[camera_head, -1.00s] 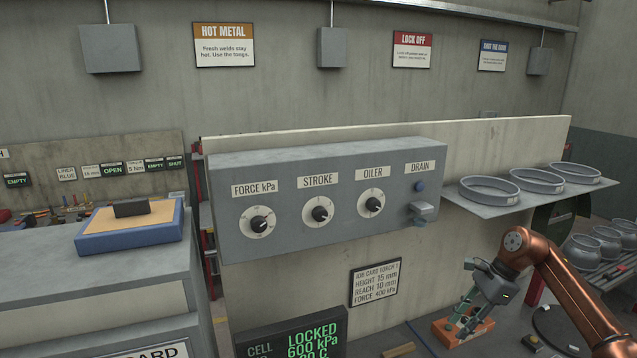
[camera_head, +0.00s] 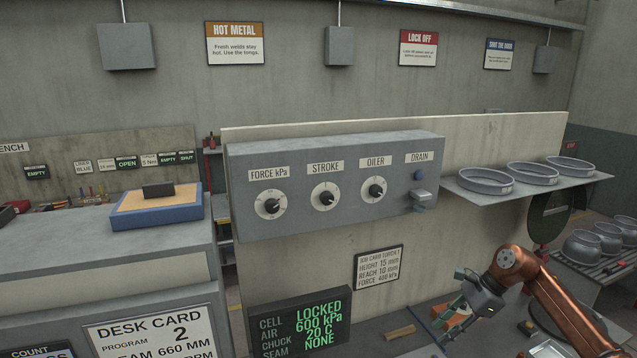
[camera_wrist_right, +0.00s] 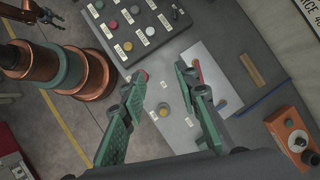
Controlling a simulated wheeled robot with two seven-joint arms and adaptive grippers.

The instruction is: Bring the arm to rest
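My right arm, copper coloured, comes in from the lower right in the head view, with its gripper (camera_head: 458,304) low, right of the control panel. In the right wrist view its two green fingers (camera_wrist_right: 161,74) are spread, with nothing between them. They hang above a grey surface with a red and a yellow button. Nothing visible touches the fingertips. My left gripper does not show in the head view. A small dark jointed part at the top left of the right wrist view may be it, but its fingers are too small to read.
The control panel (camera_head: 332,185) has three knobs and a drain lever. A shelf (camera_head: 470,205) at right bears three metal rings. A screen (camera_head: 300,322) reads LOCKED. An orange box (camera_wrist_right: 294,138) and a button box (camera_wrist_right: 134,28) lie near the right gripper. A blue tray (camera_head: 158,216) sits at left.

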